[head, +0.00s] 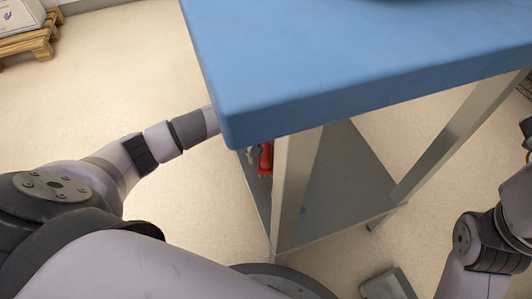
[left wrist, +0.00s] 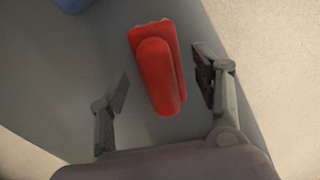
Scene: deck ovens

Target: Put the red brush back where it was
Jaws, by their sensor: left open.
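The red brush (left wrist: 160,75) lies on the grey lower shelf (left wrist: 75,100) under the blue-topped table. In the left wrist view my left gripper (left wrist: 160,72) is open, with one finger on each side of the brush. A gap shows between the brush and each finger, wider on the left side. In the head view only a part of the brush (head: 265,160) shows, next to the table leg. My left gripper (head: 252,154) is mostly hidden there by the tabletop. My right gripper is not in view.
The blue tabletop (head: 330,55) overhangs the shelf and my left forearm. A metal leg (head: 292,190) stands just right of the brush. A blue item (left wrist: 70,4) shows at the wrist view's top edge.

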